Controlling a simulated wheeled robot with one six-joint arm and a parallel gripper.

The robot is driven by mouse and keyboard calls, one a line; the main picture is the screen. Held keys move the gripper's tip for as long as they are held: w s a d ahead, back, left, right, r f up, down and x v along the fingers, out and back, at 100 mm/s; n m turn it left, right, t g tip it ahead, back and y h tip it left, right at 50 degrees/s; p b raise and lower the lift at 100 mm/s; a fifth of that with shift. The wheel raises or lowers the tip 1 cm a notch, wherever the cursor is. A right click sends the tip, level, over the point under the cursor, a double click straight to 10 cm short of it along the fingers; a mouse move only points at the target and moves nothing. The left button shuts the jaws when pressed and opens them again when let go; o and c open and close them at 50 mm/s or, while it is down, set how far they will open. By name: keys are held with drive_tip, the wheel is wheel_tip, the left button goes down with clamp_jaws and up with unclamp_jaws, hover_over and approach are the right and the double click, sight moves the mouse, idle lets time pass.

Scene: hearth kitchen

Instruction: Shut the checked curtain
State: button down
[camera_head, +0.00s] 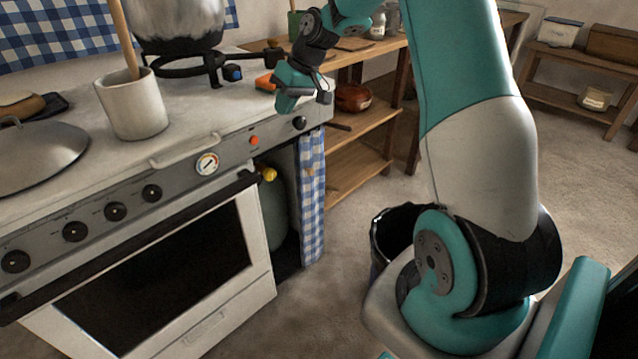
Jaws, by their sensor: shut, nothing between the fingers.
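The blue and white checked curtain (311,198) hangs bunched at the right side of the opening beside the oven. Most of the opening is uncovered, and a green gas bottle (273,212) with a yellow top shows inside it. My gripper (304,107) is shut and empty. In the picture it appears above the curtain, near the right front corner of the stove top. I cannot tell how far it is from that edge. The gripper's fingers are small and dark in this view.
The white stove (213,268) has an oven handle and knobs along its front. A pot (180,25), a white crock (132,105) and a lid (38,158) stand on top. Wooden shelves (358,172) stand right of the curtain. A dark bin (392,232) stands on the floor.

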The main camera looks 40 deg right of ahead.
drive_tip(key=d+f+m+t+b, duration=0.1)
drive_tip(key=d+f+m+b, duration=0.15)
drive_tip(key=d+f, duration=1)
drive_tip(key=h+b, duration=0.1)
drive_tip(key=b, duration=0.2)
approach(319, 164)
wheel_tip(319, 164, down, 3)
drive_tip(key=s+a, duration=0.2)
drive_tip(key=a, duration=0.1)
drive_tip(key=shift+m+t, duration=0.25)
drive_tip(key=shift+t, duration=0.05)
drive_tip(key=a, duration=0.1)
drive_tip(key=w+a+f, duration=0.1)
drive_tip(key=a+f, duration=0.1)
drive_tip(key=shift+w+a, duration=0.15)
drive_tip(key=shift+w, duration=0.15)
drive_tip(key=shift+a+r, duration=0.1)
